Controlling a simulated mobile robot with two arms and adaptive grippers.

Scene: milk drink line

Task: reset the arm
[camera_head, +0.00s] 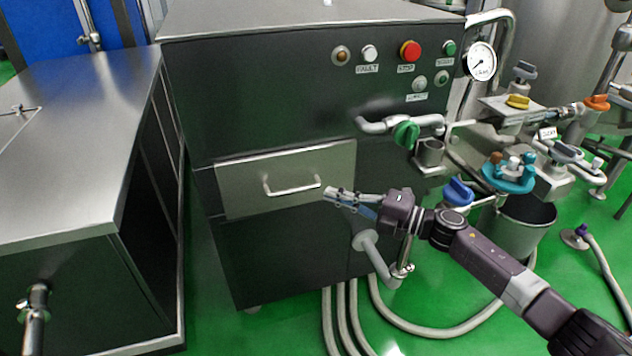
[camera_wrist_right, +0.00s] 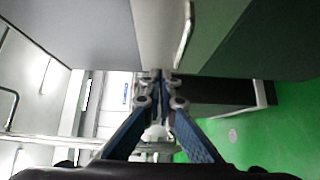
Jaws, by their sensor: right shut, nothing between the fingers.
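My right gripper (camera_head: 335,194) is in front of the dark machine cabinet, near the right end of its steel drawer. Its fingers point left in the head view. In the right wrist view the two fingers of the right gripper (camera_wrist_right: 160,82) meet at the tips with nothing between them. The drawer's bar handle (camera_head: 292,187) lies to the left of the fingertips and apart from them in the head view. The drawer front (camera_head: 240,190) looks closed. My left gripper does not show in either view.
The cabinet (camera_head: 260,100) carries a red stop button (camera_head: 410,50) and lamps. A green-handled valve (camera_head: 406,133) and a blue-handled valve (camera_head: 458,191) stand close to my right arm. A steel bench (camera_head: 70,150) is at the left. Hoses (camera_head: 430,333) lie on the green floor.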

